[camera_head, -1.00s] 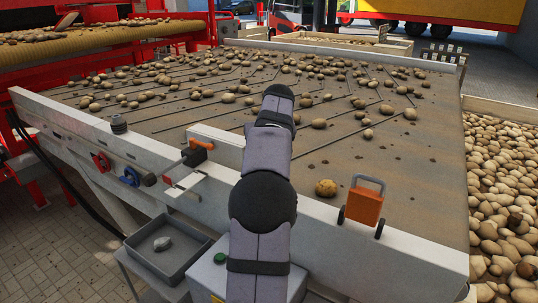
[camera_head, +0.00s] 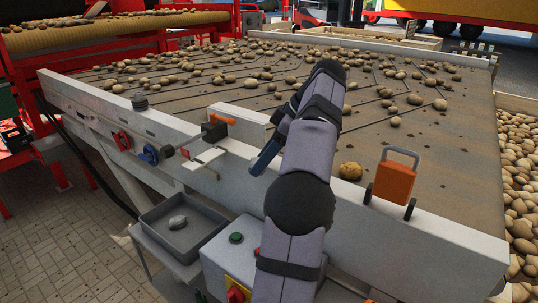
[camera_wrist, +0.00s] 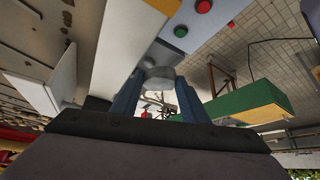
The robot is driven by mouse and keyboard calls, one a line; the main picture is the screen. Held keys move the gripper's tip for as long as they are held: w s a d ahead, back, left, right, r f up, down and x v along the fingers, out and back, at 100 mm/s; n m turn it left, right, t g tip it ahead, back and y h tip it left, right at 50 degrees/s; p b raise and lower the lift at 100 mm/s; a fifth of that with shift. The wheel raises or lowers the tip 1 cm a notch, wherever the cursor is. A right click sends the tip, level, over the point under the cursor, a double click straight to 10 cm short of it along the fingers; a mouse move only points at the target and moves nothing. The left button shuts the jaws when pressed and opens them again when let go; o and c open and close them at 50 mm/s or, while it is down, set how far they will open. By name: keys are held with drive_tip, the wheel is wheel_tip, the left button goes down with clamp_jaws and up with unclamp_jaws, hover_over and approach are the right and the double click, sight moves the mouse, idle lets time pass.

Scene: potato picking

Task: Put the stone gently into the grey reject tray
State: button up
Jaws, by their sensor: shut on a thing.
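A grey stone (camera_wrist: 158,77) is between the blue fingers of my gripper (camera_wrist: 157,98) in the wrist view. In the head view my gripper (camera_head: 265,158) points down and left over the near wall of the sorting table, its fingers shut. The held stone is hidden there by the fingers and wrist. The grey reject tray (camera_head: 200,234) stands lower, to the left of and below my gripper, outside the table. Another grey stone (camera_head: 177,222) lies in it.
A grey control box (camera_head: 232,262) with buttons stands right beside the tray. The table's white side wall (camera_head: 100,105) carries levers and knobs. An orange box with a handle (camera_head: 394,182) sits on the near wall. Potatoes lie across the belt (camera_head: 440,150).

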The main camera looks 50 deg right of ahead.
drive_tip(key=shift+w+a+f, duration=0.1)
drive_tip(key=shift+a+f, duration=0.4)
drive_tip(key=shift+a, duration=0.05)
drive_tip(key=a+f+n+g+y, duration=0.15)
drive_tip(key=a+f+n, duration=0.25)
drive_tip(key=a+f, duration=0.9)
drive_tip(key=w+d+f+m+t+h+p, duration=0.1)
drive_tip(key=w+d+f+m+p, duration=0.1)
drive_tip(key=w, duration=0.6)
drive_tip(key=w+d+f+m+t+h+p, duration=0.1)
drive_tip(key=w+d+f+m+p, duration=0.1)
drive_tip(key=w, duration=0.6)
drive_tip(key=shift+w+d+m+h+p, duration=0.35)
drive_tip(key=shift+d+m, duration=0.2)
drive_tip(key=shift+m, duration=0.55)
wheel_tip(320, 180, down, 5)
drive_tip(key=b, duration=0.2)
drive_tip(key=shift+f+b, duration=0.2)
drive_tip(key=shift+b, duration=0.2)
